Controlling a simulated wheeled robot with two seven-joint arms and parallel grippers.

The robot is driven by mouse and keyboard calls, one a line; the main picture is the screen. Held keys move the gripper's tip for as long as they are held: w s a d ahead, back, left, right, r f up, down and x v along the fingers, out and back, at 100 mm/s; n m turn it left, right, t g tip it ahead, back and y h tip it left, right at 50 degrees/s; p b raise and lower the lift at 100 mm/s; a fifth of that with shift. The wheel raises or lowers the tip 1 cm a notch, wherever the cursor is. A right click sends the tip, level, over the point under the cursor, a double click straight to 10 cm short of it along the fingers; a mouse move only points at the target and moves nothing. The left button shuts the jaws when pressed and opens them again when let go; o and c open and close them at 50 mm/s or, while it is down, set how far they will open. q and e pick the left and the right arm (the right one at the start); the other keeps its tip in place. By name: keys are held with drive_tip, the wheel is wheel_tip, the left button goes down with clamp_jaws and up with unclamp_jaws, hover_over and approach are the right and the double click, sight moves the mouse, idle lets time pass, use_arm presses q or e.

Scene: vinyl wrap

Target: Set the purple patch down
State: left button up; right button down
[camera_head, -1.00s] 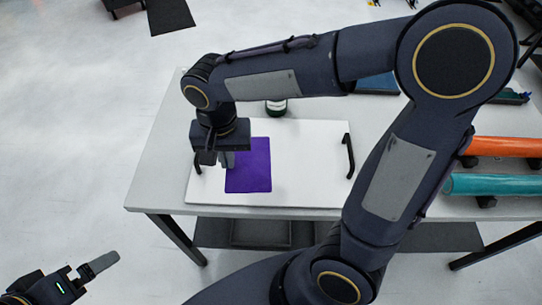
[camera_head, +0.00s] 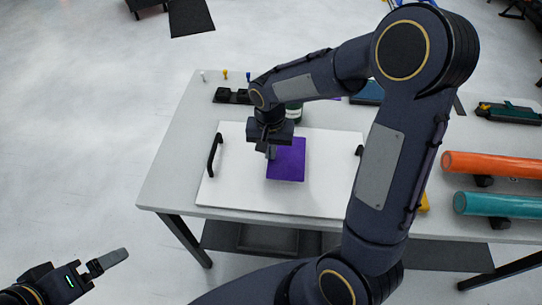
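The purple patch (camera_head: 286,165) is a flat, roughly square sheet. It appears over the middle of the white board (camera_head: 235,183), which has black handles at its left and right sides. My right gripper (camera_head: 271,153) points down at the patch's upper left edge. Its fingers look close together at that edge, but the contact is too small to make out. I cannot tell whether the patch touches the board. My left gripper (camera_head: 108,263) is at the lower left, away from the table, with a grey finger showing; its opening is unclear.
The board lies on a grey table (camera_head: 165,180). An orange roll (camera_head: 490,165) and a teal roll (camera_head: 500,204) lie at the right. Small pegs and a black block (camera_head: 232,96) are at the back left.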

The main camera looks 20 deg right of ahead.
drive_tip(key=shift+w+d+f, duration=0.15)
drive_tip(key=shift+f, duration=1.6)
drive_tip(key=shift+f, duration=0.15)
drive_tip(key=c, duration=2.1)
unclamp_jaws()
drive_tip(key=shift+b, duration=0.3)
drive_tip(key=o, duration=0.5)
drive_tip(key=shift+c, duration=0.2)
